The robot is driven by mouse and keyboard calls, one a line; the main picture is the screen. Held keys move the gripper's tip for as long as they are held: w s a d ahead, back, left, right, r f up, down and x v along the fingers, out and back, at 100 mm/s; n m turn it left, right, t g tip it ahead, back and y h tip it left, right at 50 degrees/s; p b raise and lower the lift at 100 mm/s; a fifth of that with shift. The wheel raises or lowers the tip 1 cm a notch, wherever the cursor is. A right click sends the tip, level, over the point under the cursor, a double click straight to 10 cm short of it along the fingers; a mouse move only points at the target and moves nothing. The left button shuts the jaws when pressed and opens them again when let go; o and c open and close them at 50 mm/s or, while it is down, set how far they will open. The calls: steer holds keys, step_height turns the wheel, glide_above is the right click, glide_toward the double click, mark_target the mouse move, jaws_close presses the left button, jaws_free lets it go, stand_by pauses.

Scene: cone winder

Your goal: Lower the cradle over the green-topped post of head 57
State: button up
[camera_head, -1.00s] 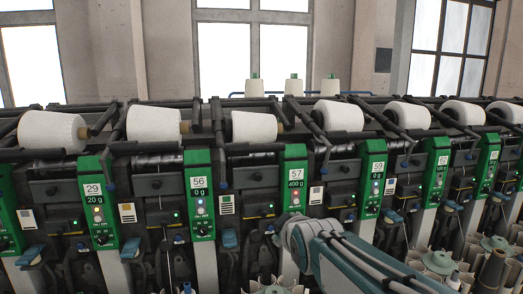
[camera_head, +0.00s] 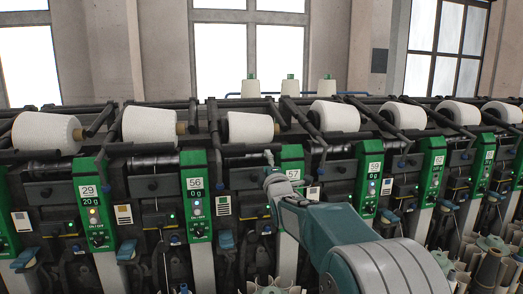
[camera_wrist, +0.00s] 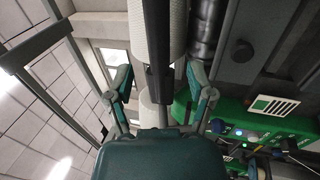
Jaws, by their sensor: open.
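The green-topped post of head 57 (camera_head: 292,153) stands near the middle of the head view, its lower panel hidden behind my arm. The white cone of head 57 (camera_head: 250,127) lies in its dark cradle above and left of the post. My gripper (camera_head: 264,157) is in front of the machine, below the cone and just left of the post's top. In the wrist view my gripper (camera_wrist: 159,67) is open, with a dark cradle bar (camera_wrist: 159,85) running between its fingers. Contact with the bar cannot be told. The cone (camera_wrist: 141,28) shows beside the bar.
Head 56's green post (camera_head: 196,190) stands to the left and head 59's (camera_head: 368,180) to the right, each with dark arms and white cones nearby. Three green-tipped cones (camera_head: 290,86) stand behind. Open space lies above the machine.

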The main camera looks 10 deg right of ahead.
mark_target(262, 149)
steer(key=shift+x, duration=3.95)
jaws_close()
